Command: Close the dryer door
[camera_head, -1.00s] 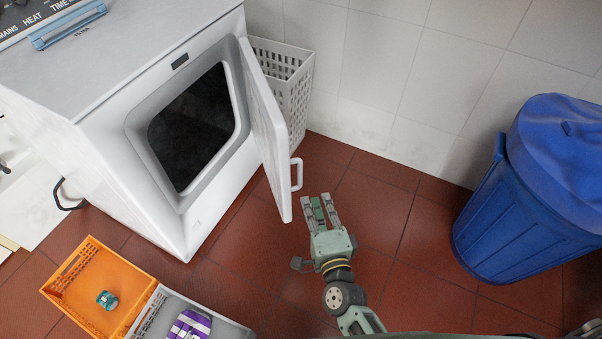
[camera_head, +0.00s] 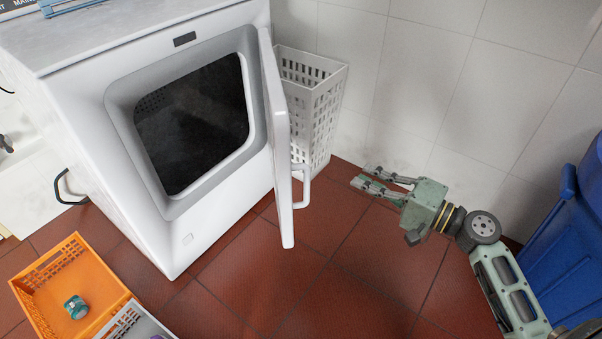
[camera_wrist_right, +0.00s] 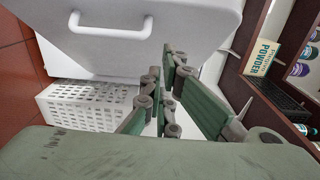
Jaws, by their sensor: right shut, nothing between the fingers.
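The white dryer (camera_head: 110,115) stands at the left in the head view, its dark drum opening (camera_head: 195,125) uncovered. Its door (camera_head: 277,130) stands wide open, hinged at the opening's right side and seen nearly edge-on. The white door handle (camera_head: 304,184) sticks out to the right near the door's free edge. My right gripper (camera_head: 362,176) is shut and empty, right of the door and handle, apart from them, with its fingers pointing left. In the right wrist view the door (camera_wrist_right: 190,25) and handle (camera_wrist_right: 110,32) are beyond the fingers. My left gripper is out of view.
A tall white perforated basket (camera_head: 318,110) stands behind the door, against the tiled wall. A blue bin (camera_head: 570,240) is at the right. An orange crate (camera_head: 75,262) and part of a grey crate (camera_head: 135,325) lie front left. Red floor before the door is clear.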

